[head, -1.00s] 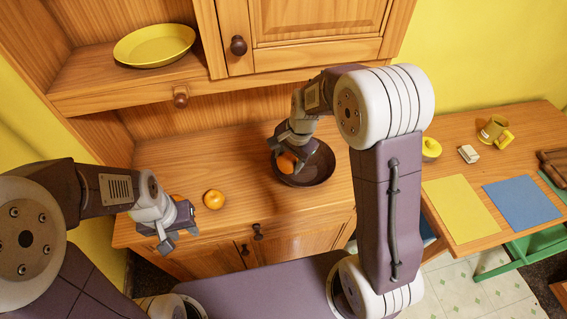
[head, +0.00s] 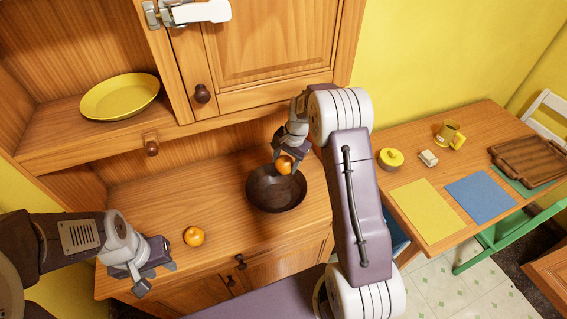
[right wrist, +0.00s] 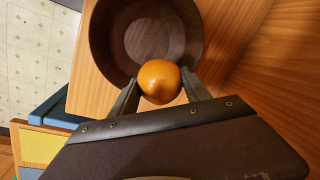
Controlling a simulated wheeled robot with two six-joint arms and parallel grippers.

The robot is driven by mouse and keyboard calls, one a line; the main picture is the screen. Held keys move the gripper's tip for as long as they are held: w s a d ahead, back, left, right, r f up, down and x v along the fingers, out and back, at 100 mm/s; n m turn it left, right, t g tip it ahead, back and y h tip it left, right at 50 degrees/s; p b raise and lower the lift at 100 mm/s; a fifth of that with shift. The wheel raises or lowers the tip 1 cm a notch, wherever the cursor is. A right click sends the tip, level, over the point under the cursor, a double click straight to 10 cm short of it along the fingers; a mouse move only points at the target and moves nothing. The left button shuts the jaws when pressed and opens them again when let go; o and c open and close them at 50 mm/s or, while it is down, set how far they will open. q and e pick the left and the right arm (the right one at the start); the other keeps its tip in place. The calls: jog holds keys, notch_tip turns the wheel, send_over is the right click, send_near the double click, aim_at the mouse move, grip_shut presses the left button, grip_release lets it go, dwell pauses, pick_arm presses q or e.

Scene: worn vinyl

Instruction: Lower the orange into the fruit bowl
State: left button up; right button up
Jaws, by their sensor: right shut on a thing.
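The dark brown fruit bowl (head: 272,202) stands on the wooden counter in the head view; no fruit shows in its visible interior. My right gripper (head: 284,161) is shut on an orange (head: 284,166), which overlaps the bowl's back edge in the head view. In the right wrist view the orange (right wrist: 159,82) sits between the two fingertips, in front of the bowl's interior (right wrist: 140,35). I cannot tell how high it is above the bowl. My left gripper (head: 157,278) is open and empty near the counter's front left.
Another orange fruit (head: 194,236) lies on the counter (head: 225,190), right of my left gripper. A yellow plate (head: 120,97) sits on the shelf above. The cabinet door (head: 265,45) overhangs behind the bowl. A table (head: 425,175) with mats, a mug and a tray stands at right.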

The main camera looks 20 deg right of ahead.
jog(key=shift+f, duration=0.1)
dwell(0.5)
jog(key=b, duration=0.4)
send_near(282, 188)
jog(key=shift+w+a, duration=0.15)
jog(key=shift+w, duration=0.2)
jog(key=shift+f+b, duration=1.35)
jog(key=shift+f, duration=0.85)
dwell(1.2)
jog(key=o, duration=1.5)
jog(key=shift+o, duration=0.4)
jog(key=r, duration=0.3)
jog(key=s+r, duration=0.1)
jog(key=r, duration=0.2)
jog(key=d+r+b, duration=0.1)
jog(key=r, duration=0.2)
jog(key=shift+s, duration=0.25)
